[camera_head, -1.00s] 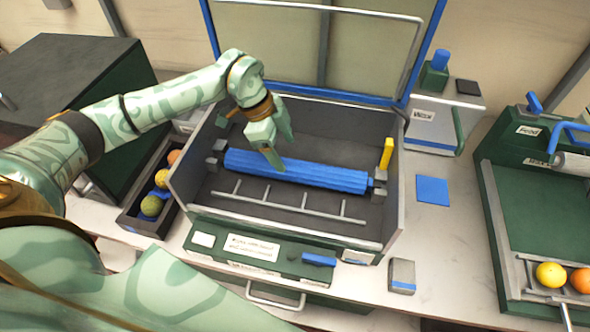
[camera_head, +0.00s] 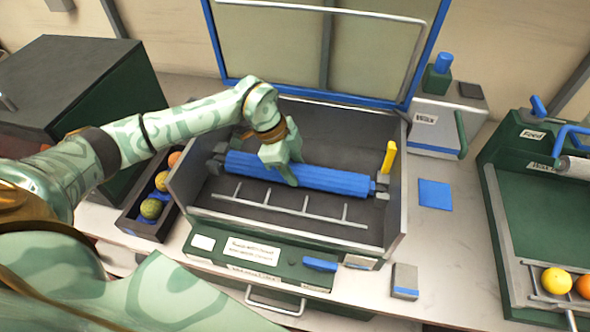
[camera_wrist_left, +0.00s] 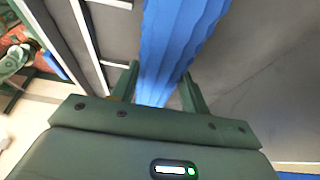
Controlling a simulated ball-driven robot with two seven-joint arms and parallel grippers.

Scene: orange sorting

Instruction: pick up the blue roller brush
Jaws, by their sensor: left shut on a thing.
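The blue roller brush (camera_head: 330,180) lies across the inside of the open grey machine box (camera_head: 399,215) in the head view, between end mounts at its left and right. My left gripper (camera_head: 286,172) reaches down over the brush near its middle and is shut on it. In the left wrist view the two green fingers (camera_wrist_left: 157,92) stand on either side of the blue roller brush (camera_wrist_left: 175,45), which runs up between them. The gripper hides a short stretch of the brush. My right gripper is not in view.
A yellow tab (camera_head: 389,157) stands at the box's right end. A metal rack with upright pegs (camera_head: 290,208) lies in front of the brush. The blue-framed lid (camera_head: 310,90) stands open behind. A dark tray (camera_head: 127,222) with fruit is left; a blue square (camera_head: 434,194) lies right.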

